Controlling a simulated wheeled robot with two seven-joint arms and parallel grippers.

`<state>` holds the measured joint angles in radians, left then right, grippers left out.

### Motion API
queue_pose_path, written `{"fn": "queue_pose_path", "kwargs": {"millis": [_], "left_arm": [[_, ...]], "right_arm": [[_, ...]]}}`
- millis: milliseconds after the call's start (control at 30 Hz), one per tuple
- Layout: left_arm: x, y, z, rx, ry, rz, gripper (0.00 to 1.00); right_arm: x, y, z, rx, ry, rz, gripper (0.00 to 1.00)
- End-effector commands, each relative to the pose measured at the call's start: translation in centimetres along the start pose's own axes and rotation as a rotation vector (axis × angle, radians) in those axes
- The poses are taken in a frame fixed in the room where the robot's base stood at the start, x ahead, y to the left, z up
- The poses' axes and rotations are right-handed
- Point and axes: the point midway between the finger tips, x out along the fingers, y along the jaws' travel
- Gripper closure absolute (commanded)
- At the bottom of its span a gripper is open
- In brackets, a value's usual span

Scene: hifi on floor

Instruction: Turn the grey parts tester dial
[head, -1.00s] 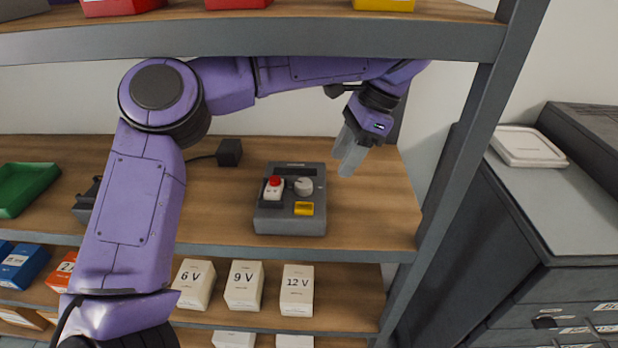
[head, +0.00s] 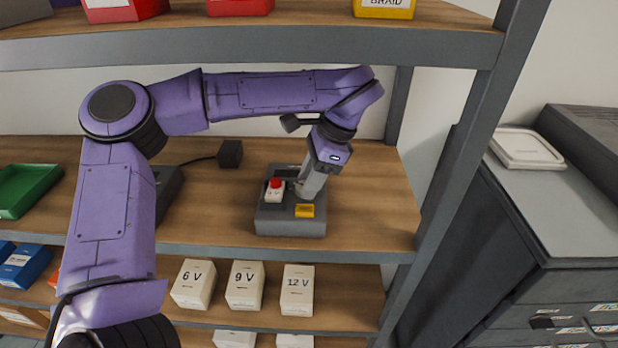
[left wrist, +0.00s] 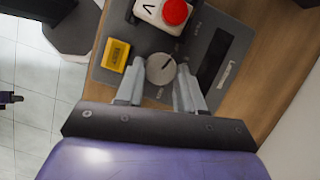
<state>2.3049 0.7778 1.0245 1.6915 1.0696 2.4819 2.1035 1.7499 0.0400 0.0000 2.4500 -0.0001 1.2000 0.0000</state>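The grey parts tester (head: 290,226) sits on the middle shelf, with a red button on a white block (head: 275,189), a yellow part (head: 305,210) and a dark display strip. Its round light-grey dial (left wrist: 160,69) with a dark pointer line shows in the left wrist view; in the head view my fingers mostly cover it. My left gripper (head: 308,188) reaches down over the tester. In the left wrist view its two fingers (left wrist: 158,86) are apart, one on each side of the dial's near part. I cannot tell whether they touch it. My right gripper is not in view.
The upper shelf edge (head: 250,42) runs above my left arm. A black block with a cable (head: 230,154) stands behind the tester, and a green tray (head: 25,188) lies at the left. White boxes (head: 245,287) stand on the shelf below. The shelf right of the tester is clear.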

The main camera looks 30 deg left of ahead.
Motion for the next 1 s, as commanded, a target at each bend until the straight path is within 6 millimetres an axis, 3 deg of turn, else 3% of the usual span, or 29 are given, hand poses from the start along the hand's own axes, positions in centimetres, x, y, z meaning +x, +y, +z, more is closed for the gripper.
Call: {"fn": "queue_pose_path", "kwargs": {"millis": [367, 1000], "left_arm": [[0.2, 0.2, -0.1, 0.086, 0.0, -0.036, 0.93], [0.4, 0.8, 0.1, 0.55, -0.001, -0.226, 0.93]], "right_arm": [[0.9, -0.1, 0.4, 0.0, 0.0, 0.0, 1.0], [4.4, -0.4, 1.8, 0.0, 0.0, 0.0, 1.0]]}}
